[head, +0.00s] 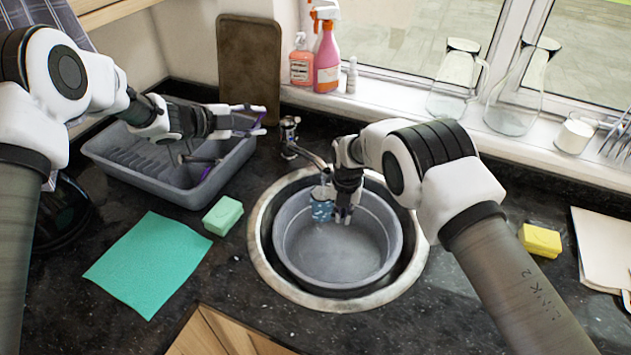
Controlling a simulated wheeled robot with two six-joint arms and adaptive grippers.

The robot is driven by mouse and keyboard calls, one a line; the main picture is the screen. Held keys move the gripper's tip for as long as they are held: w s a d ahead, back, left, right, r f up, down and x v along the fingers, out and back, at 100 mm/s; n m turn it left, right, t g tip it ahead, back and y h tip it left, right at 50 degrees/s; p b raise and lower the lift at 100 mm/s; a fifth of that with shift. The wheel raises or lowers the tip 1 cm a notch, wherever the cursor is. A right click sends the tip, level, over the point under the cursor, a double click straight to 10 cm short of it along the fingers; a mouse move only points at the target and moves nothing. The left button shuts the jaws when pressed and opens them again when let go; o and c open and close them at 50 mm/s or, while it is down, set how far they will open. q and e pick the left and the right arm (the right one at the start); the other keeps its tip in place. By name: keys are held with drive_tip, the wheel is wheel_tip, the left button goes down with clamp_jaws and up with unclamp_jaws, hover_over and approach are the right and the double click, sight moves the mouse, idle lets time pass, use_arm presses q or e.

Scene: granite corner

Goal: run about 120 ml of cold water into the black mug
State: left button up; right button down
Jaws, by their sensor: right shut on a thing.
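My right gripper (346,208) is shut on a small blue speckled cup (321,208), held upright over the grey basin. The end of the tap spout (312,160) is just above the cup, and the gripper partly hides it. I cannot see the cup's inside or make out any running water. I see no clearly black mug. The tap's handle (289,124) stands behind the sink, to the left of the spout. My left gripper (257,121) is open and empty, above the right back edge of the dish rack and left of the tap handle.
The grey basin (338,268) sits in the round sink (270,275). The dish rack (130,160), green sponge (222,215) and teal cloth (150,262) lie to the left. Spray bottles (327,62) and glass jugs (515,100) line the sill. A yellow sponge (540,240) lies right.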

drive_tip(key=shift+d, duration=0.15)
idle(0.4)
drive_tip(key=s+d, duration=0.3)
drive_tip(key=d, duration=0.3)
idle(0.3)
drive_tip(key=shift+w, duration=0.1)
